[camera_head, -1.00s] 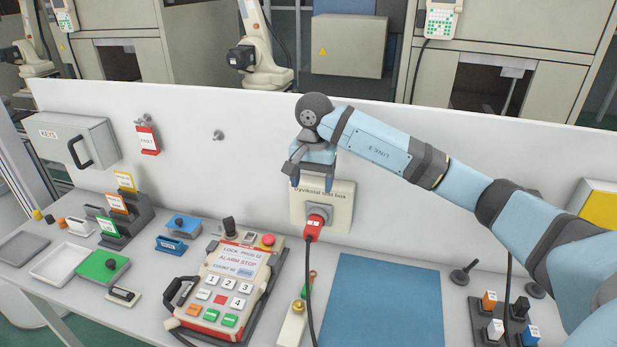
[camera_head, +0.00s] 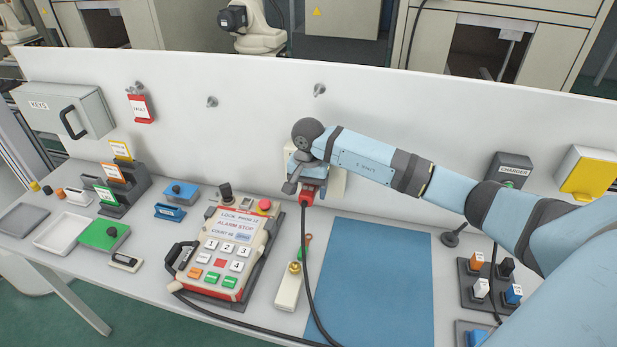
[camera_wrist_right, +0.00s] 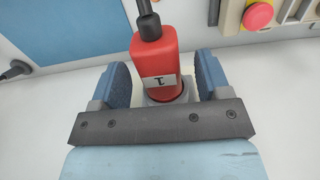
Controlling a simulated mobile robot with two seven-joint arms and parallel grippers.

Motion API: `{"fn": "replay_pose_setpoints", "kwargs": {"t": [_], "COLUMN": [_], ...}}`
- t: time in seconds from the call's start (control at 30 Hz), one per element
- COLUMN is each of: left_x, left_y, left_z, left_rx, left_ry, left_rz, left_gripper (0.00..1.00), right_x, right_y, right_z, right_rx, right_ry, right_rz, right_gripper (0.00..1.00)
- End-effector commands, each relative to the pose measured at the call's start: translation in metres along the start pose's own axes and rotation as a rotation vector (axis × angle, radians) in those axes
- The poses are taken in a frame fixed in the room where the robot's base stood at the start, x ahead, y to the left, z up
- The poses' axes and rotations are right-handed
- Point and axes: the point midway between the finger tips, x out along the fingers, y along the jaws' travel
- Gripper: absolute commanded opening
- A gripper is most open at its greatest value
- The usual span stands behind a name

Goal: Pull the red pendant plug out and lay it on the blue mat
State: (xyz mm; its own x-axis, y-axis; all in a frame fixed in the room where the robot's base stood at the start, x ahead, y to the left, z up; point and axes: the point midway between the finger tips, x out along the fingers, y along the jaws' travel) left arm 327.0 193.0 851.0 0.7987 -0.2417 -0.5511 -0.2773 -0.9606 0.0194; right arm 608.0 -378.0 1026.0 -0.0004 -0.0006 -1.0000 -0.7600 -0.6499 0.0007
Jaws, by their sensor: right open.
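The red pendant plug (camera_head: 307,195) sits in the socket on the white panel, with its black cable hanging down to the table. In the right wrist view the red plug (camera_wrist_right: 155,62) stands between two blue fingers, with a small white label on its face. My right gripper (camera_head: 304,184) is open around the plug, one finger on each side. A gap shows between the plug and each finger (camera_wrist_right: 160,82). The blue mat (camera_head: 370,285) lies flat and bare on the table, to the right of the cable. My left gripper is not in view.
The pendant (camera_head: 222,250) lies left of the plug, with a red stop button at its top. A pale block with a yellow knob (camera_head: 289,287) stands beside the cable. A rack of coloured plugs (camera_head: 487,288) is right of the mat. The charger (camera_head: 510,172) hangs on the panel.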

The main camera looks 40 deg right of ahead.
Motion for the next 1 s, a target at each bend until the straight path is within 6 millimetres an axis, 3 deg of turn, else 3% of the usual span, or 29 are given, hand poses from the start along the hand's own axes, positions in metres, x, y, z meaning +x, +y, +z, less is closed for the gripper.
{"fn": "replay_pose_setpoints", "kwargs": {"t": [0.27,0.37,0.53,0.57,0.6,0.73,0.77,0.9,1.0], "left_x": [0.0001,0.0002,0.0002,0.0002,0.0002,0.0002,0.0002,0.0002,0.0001], "left_y": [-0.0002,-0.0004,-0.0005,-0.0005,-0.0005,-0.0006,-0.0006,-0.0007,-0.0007], "left_z": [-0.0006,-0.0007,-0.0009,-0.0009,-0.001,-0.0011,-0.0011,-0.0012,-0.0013], "left_rx": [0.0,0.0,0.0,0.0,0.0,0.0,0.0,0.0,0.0], "left_ry": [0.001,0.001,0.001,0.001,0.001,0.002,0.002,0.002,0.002], "left_rz": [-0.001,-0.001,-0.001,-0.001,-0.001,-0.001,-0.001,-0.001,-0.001], "left_gripper": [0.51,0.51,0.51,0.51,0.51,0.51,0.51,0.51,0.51], "right_x": [0.0018,0.0017,0.0016,0.0016,0.0012,0.0012,0.0012,0.0011,0.0011], "right_y": [-0.0002,-0.0001,-0.0001,-0.0001,-0.0002,-0.0001,-0.0001,-0.0001,-0.0001], "right_z": [-0.0001,-0.0001,-0.0001,-0.0001,-0.0002,-0.0003,-0.0003,-0.0004,-0.0003], "right_rx": [0.0,0.0,0.0,0.001,0.001,0.001,0.001,0.001,0.001], "right_ry": [0.0,0.0,0.0,0.0,0.0,0.0,0.0,0.001,0.001], "right_rz": [-0.001,-0.001,-0.001,-0.001,-0.001,-0.001,-0.001,-0.001,-0.001], "right_gripper": [0.7,0.52,0.13,0.13,0.31,0.01,0.35,0.03,0.0]}}
